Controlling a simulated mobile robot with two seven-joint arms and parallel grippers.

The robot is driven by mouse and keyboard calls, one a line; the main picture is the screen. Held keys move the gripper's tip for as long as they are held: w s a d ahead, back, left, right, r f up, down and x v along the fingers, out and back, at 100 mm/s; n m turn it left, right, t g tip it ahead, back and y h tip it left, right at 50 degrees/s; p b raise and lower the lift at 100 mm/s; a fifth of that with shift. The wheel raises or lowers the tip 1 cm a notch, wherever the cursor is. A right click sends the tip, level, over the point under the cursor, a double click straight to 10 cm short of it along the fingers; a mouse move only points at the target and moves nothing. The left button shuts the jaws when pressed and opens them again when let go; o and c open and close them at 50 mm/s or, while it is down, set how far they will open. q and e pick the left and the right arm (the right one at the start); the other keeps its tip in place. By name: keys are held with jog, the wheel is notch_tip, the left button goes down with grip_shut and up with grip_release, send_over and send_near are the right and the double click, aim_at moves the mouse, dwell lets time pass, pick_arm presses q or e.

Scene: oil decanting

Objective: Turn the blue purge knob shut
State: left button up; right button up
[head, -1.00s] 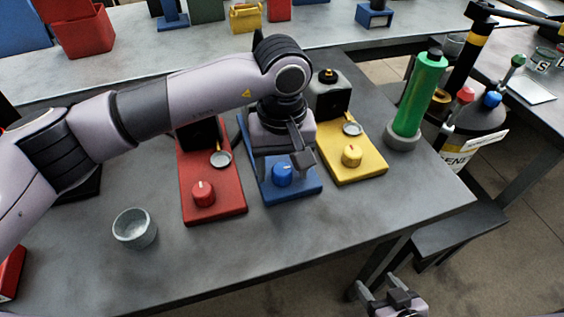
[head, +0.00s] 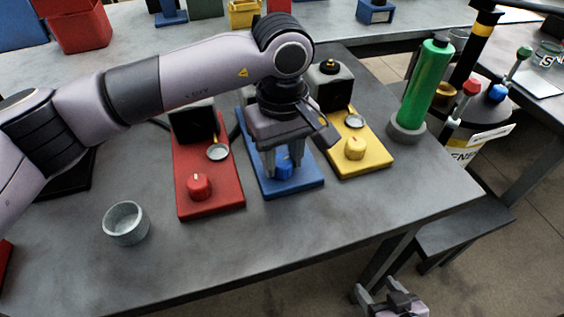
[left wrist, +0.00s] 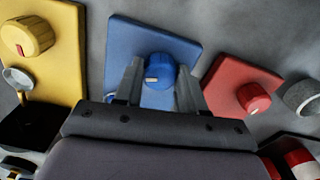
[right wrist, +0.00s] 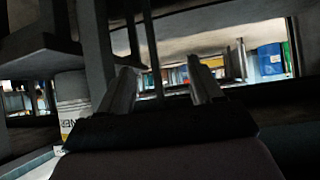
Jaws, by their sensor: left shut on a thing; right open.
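The blue purge knob (head: 284,171) sits on the front part of the blue base plate (head: 311,185), the middle one of three. In the left wrist view the knob (left wrist: 158,71) has a pale pointer mark facing the gripper. My left gripper (head: 284,166) points down over the plate, with a finger on each side of the knob, shut on it. In the left wrist view its fingers (left wrist: 160,85) flank the knob. The back of the blue plate is hidden by my arm. My right gripper (head: 390,294) is open and empty, low beyond the table's front edge.
A red plate (head: 214,207) with a red knob (head: 199,186) stands left, and a yellow plate (head: 375,164) with a yellow knob (head: 356,148) right. A grey cup (head: 126,223) stands at front left. A green cylinder (head: 427,75) stands at the right. The table front is clear.

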aim_at(282, 161)
pick_arm(q)
jog(key=shift+f+n+b, duration=0.2)
jog(key=shift+n+b, duration=0.45)
jog(key=shift+n, duration=0.25)
jog(key=n+b, duration=0.2)
jog(key=n, duration=0.1)
jog(key=shift+n, duration=0.4)
jog(key=n+b, duration=0.2)
jog(key=n, duration=0.2)
jog(key=shift+r, duration=0.1)
jog(key=shift+r+n+b, duration=0.1)
jog(key=shift+n+b, duration=0.55)
jog(key=shift+n, duration=1.55)
pick_arm(e)
jog(key=shift+w+a+f, duration=0.15)
jog(key=shift+a+f, duration=0.05)
jog(key=shift+f, duration=0.6)
jog(key=shift+w+a+f, duration=0.15)
jog(key=shift+a+f, duration=0.1)
jog(key=shift+f, duration=0.5)
jog(key=shift+w+a+f, duration=0.15)
jog(key=shift+a+f, duration=0.05)
jog(key=shift+f, duration=0.6)
pick_arm(q)
jog(key=o, duration=1.1)
jog(key=shift+c, duration=0.2)
jog(key=shift+r, duration=0.1)
